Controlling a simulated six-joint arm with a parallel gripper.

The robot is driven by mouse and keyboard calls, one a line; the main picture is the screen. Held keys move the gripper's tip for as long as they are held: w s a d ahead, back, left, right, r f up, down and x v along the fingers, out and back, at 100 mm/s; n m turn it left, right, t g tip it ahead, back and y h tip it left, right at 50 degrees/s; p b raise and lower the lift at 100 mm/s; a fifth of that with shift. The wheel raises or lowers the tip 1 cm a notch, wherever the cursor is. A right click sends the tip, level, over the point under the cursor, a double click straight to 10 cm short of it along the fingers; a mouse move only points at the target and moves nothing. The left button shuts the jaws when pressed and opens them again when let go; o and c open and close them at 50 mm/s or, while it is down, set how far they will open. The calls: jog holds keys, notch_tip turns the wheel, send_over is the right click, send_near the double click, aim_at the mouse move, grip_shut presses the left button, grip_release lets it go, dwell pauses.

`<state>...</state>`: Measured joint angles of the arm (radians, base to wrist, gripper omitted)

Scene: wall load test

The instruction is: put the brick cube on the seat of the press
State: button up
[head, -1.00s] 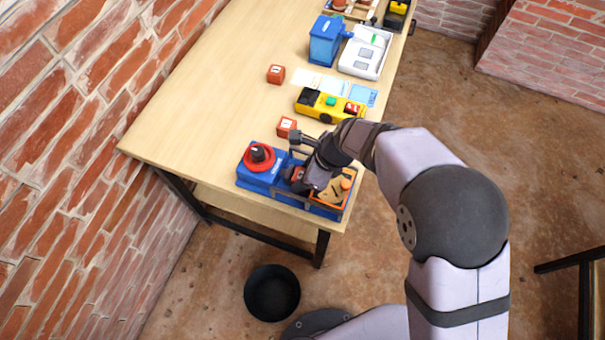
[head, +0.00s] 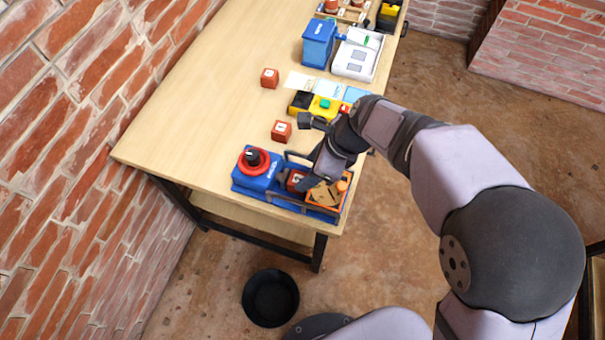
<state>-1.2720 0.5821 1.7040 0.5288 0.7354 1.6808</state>
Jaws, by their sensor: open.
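The press (head: 250,182) is a blue base at the near corner of the table, with a black knob on a red ring and dark rails. One brick cube (head: 297,181), red with a pale label, sits on the press between the knob and an orange-edged tray. My gripper (head: 309,184) reaches down from the upper right and is open close to the right of this cube; its fingertips are partly hidden. I cannot tell whether they touch it. A second brick cube (head: 281,132) stands on the table just behind the press, and a third (head: 269,78) lies farther back.
The orange-edged tray (head: 341,200) holds tan and orange pieces beside the cube. A yellow and black device (head: 318,106), papers, a blue box (head: 318,43) and a white tray (head: 357,55) stand farther back. The left tabletop is clear. A black bucket (head: 270,297) is on the floor.

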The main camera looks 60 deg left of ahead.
jog(key=shift+v, duration=2.25)
jog(key=w+d+n+t+h, duration=0.1)
jog(key=w+d+n, duration=0.1)
jog(key=w+d, duration=0.9)
jog(key=w+d+n+t, duration=0.2)
jog(key=w+d, duration=0.6)
jog(key=d, duration=0.6)
jog(key=s+d+f+n+h, duration=0.1)
jog(key=s+d+n, duration=0.1)
jog(key=d, duration=0.9)
jog(key=s+d+f+n+h, duration=0.1)
jog(key=s+d+n, duration=0.1)
jog(key=d, duration=1)
jog(key=shift+s+f+n, duration=0.3)
jog(key=shift+f+n, duration=0.1)
jog(key=shift+n, duration=0.1)
